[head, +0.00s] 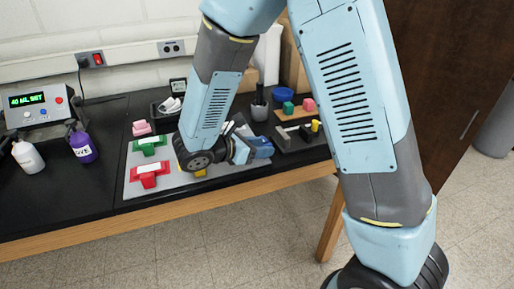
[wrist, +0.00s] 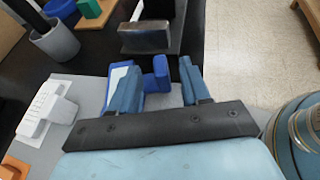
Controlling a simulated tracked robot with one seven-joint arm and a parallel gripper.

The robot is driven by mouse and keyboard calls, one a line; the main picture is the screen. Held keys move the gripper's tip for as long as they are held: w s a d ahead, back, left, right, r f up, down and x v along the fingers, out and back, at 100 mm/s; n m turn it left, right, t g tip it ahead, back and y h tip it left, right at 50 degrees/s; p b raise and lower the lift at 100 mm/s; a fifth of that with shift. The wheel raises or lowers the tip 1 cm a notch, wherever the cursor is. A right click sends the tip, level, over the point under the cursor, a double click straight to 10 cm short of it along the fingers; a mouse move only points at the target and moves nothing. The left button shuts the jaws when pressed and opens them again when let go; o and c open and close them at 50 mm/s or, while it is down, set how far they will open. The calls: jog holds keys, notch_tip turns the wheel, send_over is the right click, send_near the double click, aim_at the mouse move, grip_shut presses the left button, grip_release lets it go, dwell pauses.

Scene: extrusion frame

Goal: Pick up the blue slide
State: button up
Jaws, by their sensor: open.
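In the wrist view, the blue slide (wrist: 161,72) has a blue upright part between my two fingers and a pale label beside the left finger. It lies on the grey mat, partly hidden by the fingers. My gripper (wrist: 160,66) is open, with one finger on each side of the blue upright part. A gap shows on the right; I cannot tell whether the left finger touches it. In the head view, my gripper (head: 257,148) is over the right end of the mat and largely covers the blue slide.
The grey mat (head: 180,181) also holds a red slide (head: 148,180), a green slide (head: 150,146) and a white slide (wrist: 45,115). A dark tray with a metal block (wrist: 145,38) stands just beyond my gripper. A grey cup (wrist: 55,42) is at upper left.

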jog(key=x, duration=0.5)
jog(key=shift+s, duration=0.1)
jog(key=shift+c, duration=0.4)
jog(key=shift+r, duration=0.1)
grip_shut()
